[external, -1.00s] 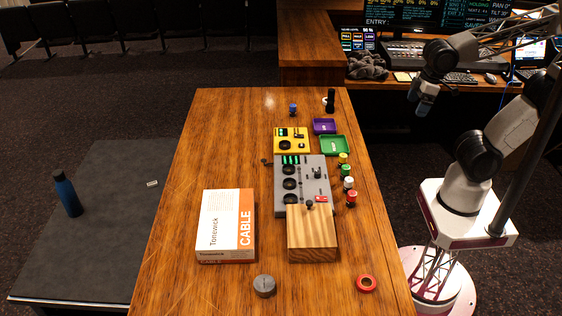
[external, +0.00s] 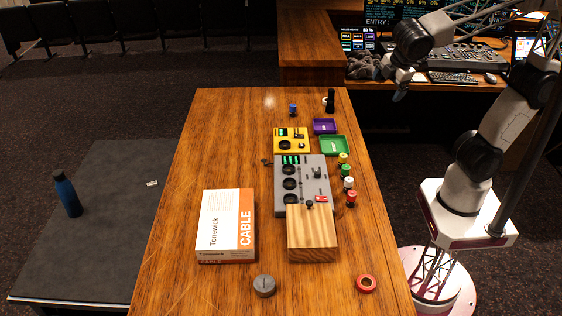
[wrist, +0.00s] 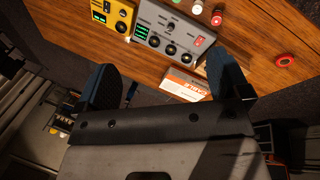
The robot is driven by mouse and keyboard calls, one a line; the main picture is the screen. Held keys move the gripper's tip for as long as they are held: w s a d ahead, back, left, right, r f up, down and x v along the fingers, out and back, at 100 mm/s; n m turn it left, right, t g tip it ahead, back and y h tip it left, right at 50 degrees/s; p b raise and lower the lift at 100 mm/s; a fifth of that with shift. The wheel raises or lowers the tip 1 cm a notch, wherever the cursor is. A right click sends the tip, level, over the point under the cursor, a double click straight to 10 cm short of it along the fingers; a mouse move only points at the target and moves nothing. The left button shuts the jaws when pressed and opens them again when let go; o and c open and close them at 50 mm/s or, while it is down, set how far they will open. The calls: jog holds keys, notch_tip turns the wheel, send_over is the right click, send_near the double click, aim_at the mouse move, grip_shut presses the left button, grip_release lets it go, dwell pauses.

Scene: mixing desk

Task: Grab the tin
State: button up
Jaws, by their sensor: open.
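The tin (external: 264,286) is a small round grey can with a lid, standing on the near end of the wooden desk in the external view. It is beside the box and clear of other things. I cannot make it out in the wrist view. My gripper (external: 400,95) is high up at the far right, off the desk's right edge and far from the tin. In the wrist view my gripper (wrist: 162,68) has its two dark fingers wide apart with nothing between them.
A Tonewick cable box (external: 226,228) lies left of a wooden block (external: 312,236). A grey mixer (external: 302,172), yellow unit (external: 283,134), green tray (external: 334,146) and purple tray (external: 324,126) stand beyond. Red tape (external: 366,284) lies near right. The desk's left strip is clear.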

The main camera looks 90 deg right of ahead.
jog(key=w+a+r+n+t+h, duration=0.1)
jog(key=w+a+n+t+h, duration=0.25)
jog(key=w+a+n, duration=1.25)
jog(key=w+a+f+n+t, duration=0.2)
jog(key=w+a, duration=0.4)
jog(key=a, duration=0.5)
jog(key=w+a+f+n+t+h, duration=0.1)
jog(key=w+a+n+t, duration=0.3)
jog(key=a, duration=0.7)
jog(key=w+a+f+n+g, duration=0.1)
jog(key=w+a+f, duration=0.1)
jog(key=w+a, duration=0.7)
send_near(265, 283)
jog(key=shift+w+d, duration=0.45)
jog(key=shift+w, duration=0.3)
jog(key=shift+f, duration=0.5)
jog(key=shift+x, duration=1.3)
